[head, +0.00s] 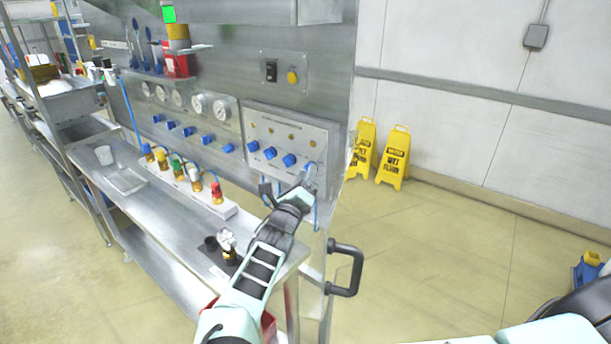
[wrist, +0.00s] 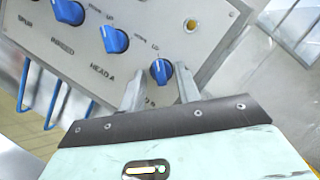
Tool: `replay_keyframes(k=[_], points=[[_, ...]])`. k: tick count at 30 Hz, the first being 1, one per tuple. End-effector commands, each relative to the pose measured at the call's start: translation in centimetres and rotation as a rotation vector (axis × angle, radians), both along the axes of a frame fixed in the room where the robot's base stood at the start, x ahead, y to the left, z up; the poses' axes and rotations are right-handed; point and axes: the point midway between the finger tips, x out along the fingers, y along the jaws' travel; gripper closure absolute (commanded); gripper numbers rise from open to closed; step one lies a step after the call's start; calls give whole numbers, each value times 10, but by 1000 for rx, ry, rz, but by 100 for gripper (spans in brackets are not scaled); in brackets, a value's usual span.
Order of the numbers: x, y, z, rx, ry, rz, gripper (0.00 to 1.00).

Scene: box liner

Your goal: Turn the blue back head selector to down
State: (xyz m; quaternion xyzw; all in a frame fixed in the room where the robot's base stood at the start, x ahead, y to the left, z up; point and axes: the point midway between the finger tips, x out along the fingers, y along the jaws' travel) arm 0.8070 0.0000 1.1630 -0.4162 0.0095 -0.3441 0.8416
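The grey control panel (head: 290,137) carries a row of blue knobs; it also shows in the wrist view (wrist: 217,20). The rightmost blue knob (wrist: 161,73) sits beside a label whose visible end reads "B". It is the likely back head selector; my gripper partly hides its label. Its white mark points roughly to the top of the wrist picture. The Head A knob (wrist: 114,40) is to its left. My gripper (wrist: 159,86) is open, one finger on each side of the rightmost knob. Contact cannot be told. In the head view my gripper (head: 307,186) is at the panel's lower right.
A black handle (head: 345,270) juts from the bench end. Yellow wet-floor signs (head: 393,158) stand by the wall.

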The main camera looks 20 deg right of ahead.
Motion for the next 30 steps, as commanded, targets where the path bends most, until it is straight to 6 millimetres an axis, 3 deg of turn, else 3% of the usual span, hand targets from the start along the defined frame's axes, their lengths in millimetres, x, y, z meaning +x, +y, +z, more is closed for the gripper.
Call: replay_keyframes(k=[2, 5, 6, 20, 30], points=[[0, 0, 0, 0, 0, 0, 67], [0, 0, 0, 0, 0, 0, 95], [0, 0, 0, 0, 0, 0, 100], [0, 0, -2, 19, -26, -1, 100], [2, 0, -7, 141, -192, -3, 100]])
